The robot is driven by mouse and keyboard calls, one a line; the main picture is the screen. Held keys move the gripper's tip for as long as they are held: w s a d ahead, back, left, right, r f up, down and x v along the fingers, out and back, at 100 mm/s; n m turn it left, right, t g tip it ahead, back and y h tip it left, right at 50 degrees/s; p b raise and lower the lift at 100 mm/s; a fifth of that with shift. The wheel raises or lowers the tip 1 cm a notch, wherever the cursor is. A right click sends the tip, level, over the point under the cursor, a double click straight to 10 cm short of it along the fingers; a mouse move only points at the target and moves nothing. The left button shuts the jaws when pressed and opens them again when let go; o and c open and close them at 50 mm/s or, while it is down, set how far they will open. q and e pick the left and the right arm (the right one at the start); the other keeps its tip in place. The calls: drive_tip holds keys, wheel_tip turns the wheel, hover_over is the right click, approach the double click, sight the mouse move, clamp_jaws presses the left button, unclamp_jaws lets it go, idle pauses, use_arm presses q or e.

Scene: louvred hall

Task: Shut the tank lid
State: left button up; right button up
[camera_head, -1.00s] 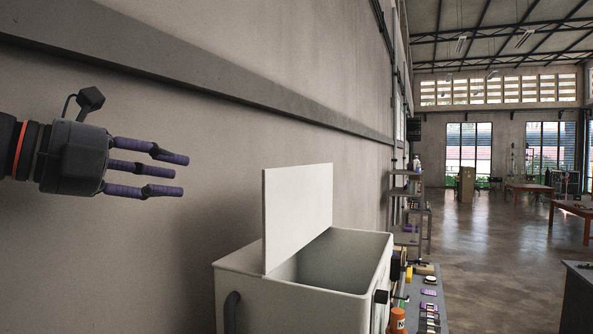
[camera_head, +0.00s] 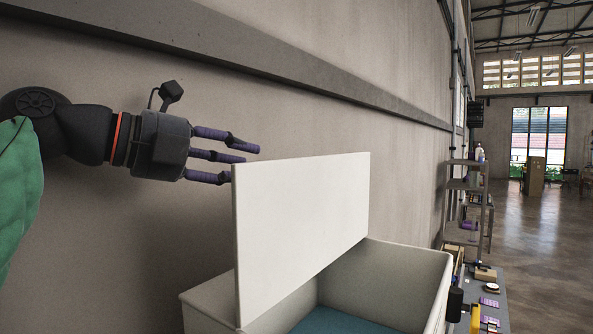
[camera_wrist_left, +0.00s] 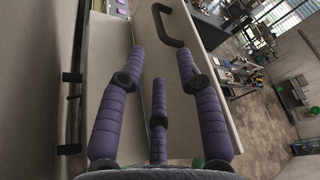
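The white tank lid (camera_head: 305,225) stands upright, open, above the pale tank (camera_head: 415,262). Blue shows inside the tank at the bottom. My left gripper (camera_head: 250,160) has its purple fingers spread and empty. In the head view its fingertips are beside the upper left edge of the lid; I cannot tell whether they touch it. In the left wrist view the spread fingers of the left gripper (camera_wrist_left: 160,65) show with a pale panel (camera_wrist_left: 185,75) and a dark handle (camera_wrist_left: 168,22) beyond them. My right gripper is not in view.
A wall with a ledge (camera_head: 300,85) runs close behind the lid. A low bench (camera_head: 490,300) with small items stands right of the tank, and a shelf (camera_head: 466,200) stands behind it. Open floor (camera_head: 525,240) lies farther right.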

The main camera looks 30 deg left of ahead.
use_arm(q)
drive_tip(key=p, duration=0.1)
hover_over(314, 211)
drive_tip(key=w+a, duration=0.1)
drive_tip(key=a, duration=0.4)
drive_tip(key=shift+w+d+f, duration=0.1)
drive_tip(key=shift+w+f, duration=0.1)
drive_tip(key=shift+f, duration=0.9)
drive_tip(key=shift+s+r, duration=0.1)
drive_tip(key=shift+s, duration=0.1)
clamp_jaws()
